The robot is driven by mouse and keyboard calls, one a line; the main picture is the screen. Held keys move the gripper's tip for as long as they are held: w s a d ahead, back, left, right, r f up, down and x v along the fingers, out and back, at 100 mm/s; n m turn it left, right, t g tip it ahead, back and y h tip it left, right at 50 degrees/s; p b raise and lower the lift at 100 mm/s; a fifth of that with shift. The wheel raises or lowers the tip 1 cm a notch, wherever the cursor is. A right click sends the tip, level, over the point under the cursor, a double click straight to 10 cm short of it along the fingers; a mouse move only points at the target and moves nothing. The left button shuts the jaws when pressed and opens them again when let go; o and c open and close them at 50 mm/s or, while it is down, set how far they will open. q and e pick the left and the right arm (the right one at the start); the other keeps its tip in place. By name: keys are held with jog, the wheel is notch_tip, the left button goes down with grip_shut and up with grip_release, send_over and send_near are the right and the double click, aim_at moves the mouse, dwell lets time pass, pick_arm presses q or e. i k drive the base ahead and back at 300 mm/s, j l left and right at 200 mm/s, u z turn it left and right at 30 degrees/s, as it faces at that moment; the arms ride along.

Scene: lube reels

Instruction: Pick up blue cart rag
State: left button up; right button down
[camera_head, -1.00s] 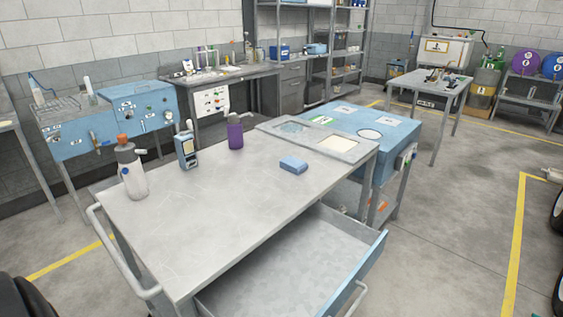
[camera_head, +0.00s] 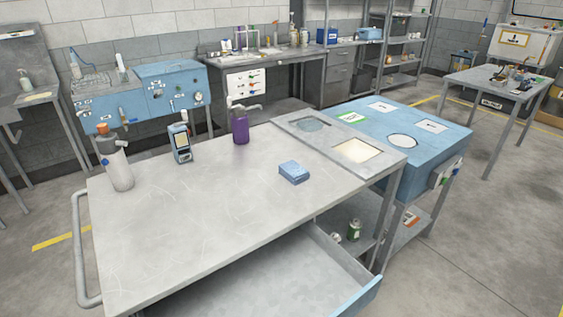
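The blue rag (camera_head: 294,172) is a small folded block lying flat on the grey metal top of the cart (camera_head: 220,215), right of the middle. Nothing touches it and clear surface surrounds it. Neither of my grippers shows in the head view.
A purple bottle (camera_head: 240,126), a blue handheld device (camera_head: 180,143) and a grey bottle with an orange cap (camera_head: 115,160) stand along the cart's far side. A drawer (camera_head: 270,283) hangs open at the front. A blue cabinet (camera_head: 425,150) stands beyond the cart's right end.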

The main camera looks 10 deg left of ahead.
aim_at(293, 171)
jog(key=i+l, duration=0.2)
jog(key=l, duration=0.15)
jog(key=i+l+u, duration=0.1)
jog(key=l, duration=0.2)
jog(key=i+l, duration=0.25)
jog(key=i+l+u, duration=0.15)
jog(key=l, duration=0.3)
jog(key=i+l, duration=0.15)
jog(key=l, duration=0.2)
